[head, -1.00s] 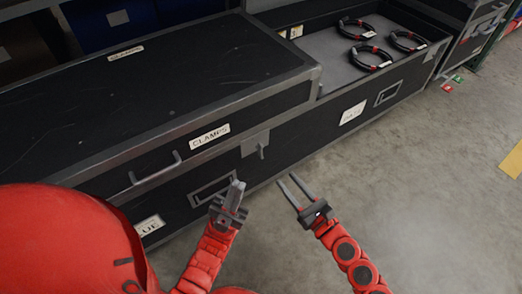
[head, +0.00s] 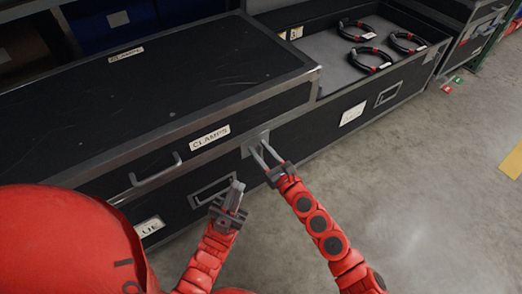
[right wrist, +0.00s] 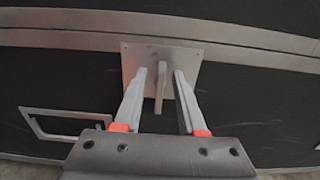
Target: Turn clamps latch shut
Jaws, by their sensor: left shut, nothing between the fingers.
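The clamps case (head: 150,95) is a large black case with grey metal edges and a white CLAMPS label (head: 210,137) on its lid's front. Its lid is down. The latch is a grey square plate (right wrist: 133,57) with a narrow turning tab (right wrist: 159,88) that points straight down in the right wrist view. My right gripper (head: 259,147) is open at the latch; in the right wrist view (right wrist: 160,73) one finger is on each side of the tab, with gaps visible. My left gripper (head: 239,184) is shut and empty, in front of the case's lower front.
An open compartment (head: 335,85) to the right holds several black and red rings (head: 371,58). A handle (head: 155,168) sticks out of the lid's front at left. A recessed handle (head: 211,189) is in the lower front. The concrete floor (head: 420,180) at right is mostly clear.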

